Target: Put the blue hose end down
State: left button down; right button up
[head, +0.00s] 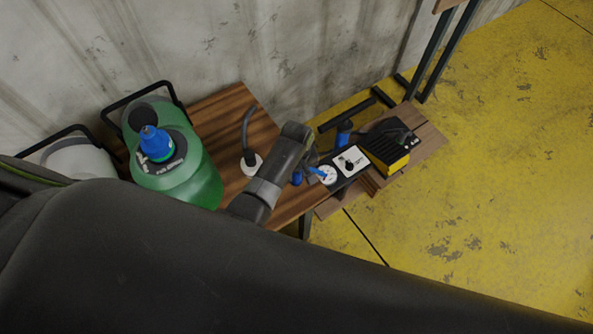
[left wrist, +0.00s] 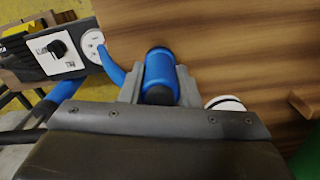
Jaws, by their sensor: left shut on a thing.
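My left gripper (head: 306,174) is over the wooden table, beside the pump box. In the left wrist view its two fingers (left wrist: 158,88) are closed around the blue hose end (left wrist: 158,70), a short blue cylinder with a dark opening. The hose end shows only in part in the head view (head: 297,178), mostly behind my gripper. A blue hose (left wrist: 112,68) runs beside the left finger to a white round port (left wrist: 93,42) on the box. I cannot tell if the hose end touches the table. My right gripper is not in view.
The black and yellow pump box (head: 385,155) with a white knob panel (head: 350,161) stands right of my gripper. A green tank (head: 178,170) with a blue cap stands left. A white round fitting with a grey hose (head: 250,163) lies close by. Bare wooden tabletop (head: 215,118) shows behind.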

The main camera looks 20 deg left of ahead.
pick_arm(q)
jog(key=c, duration=1.1)
grip_release()
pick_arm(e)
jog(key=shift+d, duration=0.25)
pick_arm(q)
jog(key=shift+r, duration=0.45)
notch_tip(320, 180, up, 12)
jog(key=shift+f+p, duration=0.25)
jog(key=shift+p, duration=0.55)
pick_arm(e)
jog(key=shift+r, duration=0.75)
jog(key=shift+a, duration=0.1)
pick_arm(q)
jog(key=shift+f, duration=0.1)
